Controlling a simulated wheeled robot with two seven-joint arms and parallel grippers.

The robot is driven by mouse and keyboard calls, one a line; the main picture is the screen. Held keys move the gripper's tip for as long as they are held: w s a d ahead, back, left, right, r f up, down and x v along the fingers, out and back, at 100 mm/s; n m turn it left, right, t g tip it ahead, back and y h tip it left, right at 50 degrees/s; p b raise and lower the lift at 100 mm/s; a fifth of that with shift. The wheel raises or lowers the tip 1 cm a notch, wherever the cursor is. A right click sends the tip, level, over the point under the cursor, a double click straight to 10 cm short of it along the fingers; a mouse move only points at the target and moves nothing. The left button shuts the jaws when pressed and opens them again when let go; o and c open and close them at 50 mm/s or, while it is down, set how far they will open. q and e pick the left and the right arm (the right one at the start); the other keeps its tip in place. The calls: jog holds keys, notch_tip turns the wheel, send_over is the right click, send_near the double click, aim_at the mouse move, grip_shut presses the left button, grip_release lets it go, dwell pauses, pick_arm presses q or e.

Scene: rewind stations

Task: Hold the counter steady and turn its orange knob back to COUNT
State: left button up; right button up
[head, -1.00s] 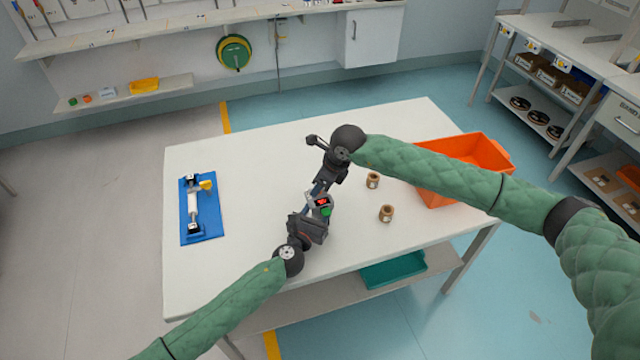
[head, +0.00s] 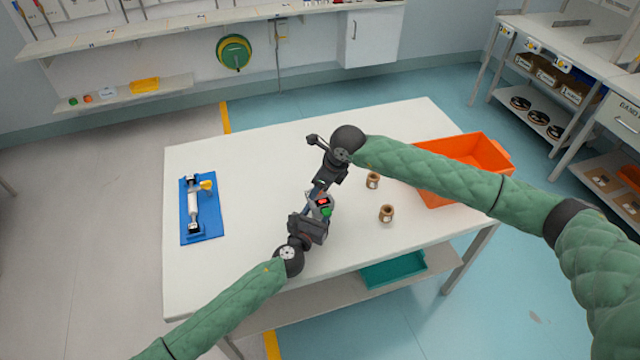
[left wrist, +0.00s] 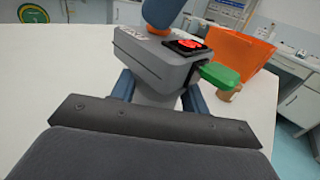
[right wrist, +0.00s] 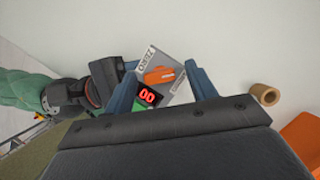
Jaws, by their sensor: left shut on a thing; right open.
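The counter (head: 325,203) is a small grey box with a red-lit display and a green lever (left wrist: 220,76). It stands near the middle of the table. In the right wrist view its display (right wrist: 147,96) reads 00. Its orange knob (right wrist: 160,75) is a bar on the face, with ZERO printed to its left; the other label is too blurred to read surely. My left gripper (left wrist: 160,95) is shut on the counter's narrower lower part. My right gripper (right wrist: 162,88) is open above the counter, its blue fingers on either side of the knob, apparently not closed on it.
Two brown spools (head: 373,181) (head: 387,213) stand right of the counter. An orange bin (head: 455,190) is at the table's right end. A blue board (head: 214,229) with a white roller lies at the left. The white table (head: 250,170) is clear between board and counter.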

jog(key=shift+r, duration=0.1)
jog(key=v, duration=1.1)
jog(key=shift+r, duration=0.35)
jog(key=shift+d, duration=0.15)
pick_arm(q)
jog(key=o, duration=1.2)
jog(key=shift+c, duration=0.2)
